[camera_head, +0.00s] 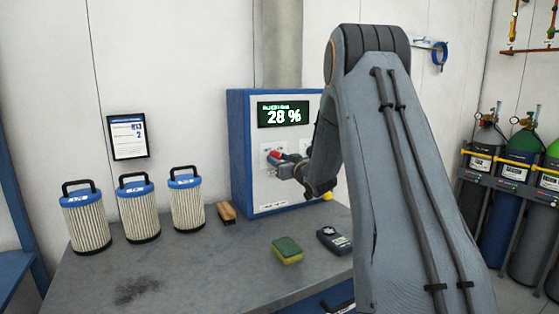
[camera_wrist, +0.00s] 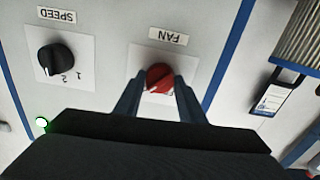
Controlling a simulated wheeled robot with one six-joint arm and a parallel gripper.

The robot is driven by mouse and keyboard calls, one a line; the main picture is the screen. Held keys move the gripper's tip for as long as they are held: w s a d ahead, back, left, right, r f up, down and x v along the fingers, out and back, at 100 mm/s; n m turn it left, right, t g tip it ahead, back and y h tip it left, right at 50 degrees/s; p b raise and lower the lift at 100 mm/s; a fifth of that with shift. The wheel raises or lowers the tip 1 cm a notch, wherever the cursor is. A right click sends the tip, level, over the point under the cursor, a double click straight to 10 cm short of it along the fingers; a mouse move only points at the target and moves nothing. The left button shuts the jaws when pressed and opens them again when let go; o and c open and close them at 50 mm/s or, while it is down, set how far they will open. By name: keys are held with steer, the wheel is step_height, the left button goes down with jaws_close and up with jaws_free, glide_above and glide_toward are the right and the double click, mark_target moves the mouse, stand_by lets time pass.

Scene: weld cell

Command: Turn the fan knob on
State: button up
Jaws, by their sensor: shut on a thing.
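The red fan knob (camera_wrist: 159,78) sits on a pale plate under a FAN label (camera_wrist: 167,36) in the wrist view, which shows the panel upside down. My gripper (camera_wrist: 158,92) is shut on the knob, with one finger on each side of it. In the head view my gripper (camera_head: 283,165) is at the front of the blue-edged control box (camera_head: 238,150), and it hides most of the knob. The box's display (camera_head: 283,114) reads 28 %. A light mark shows on the knob's face; its exact setting is hard to read.
A black speed knob (camera_wrist: 55,59) is beside the fan knob. Several filter cartridges (camera_head: 187,205), a brush (camera_head: 227,212), a sponge (camera_head: 287,250) and a dark handheld device (camera_head: 333,240) stand or lie on the grey bench (camera_head: 215,270). Gas cylinders (camera_head: 515,180) stand at the right.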

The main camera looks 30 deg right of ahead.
steer(key=shift+m, duration=0.4)
steer(key=o, duration=1)
steer(key=shift+o, duration=0.2)
steer(key=shift+s, duration=0.15)
steer(key=s+b, duration=0.2)
steer(key=s, duration=0.5)
steer(key=shift+s+d, duration=0.15)
steer(key=shift+s, duration=0.15)
steer(key=shift+f, duration=0.1)
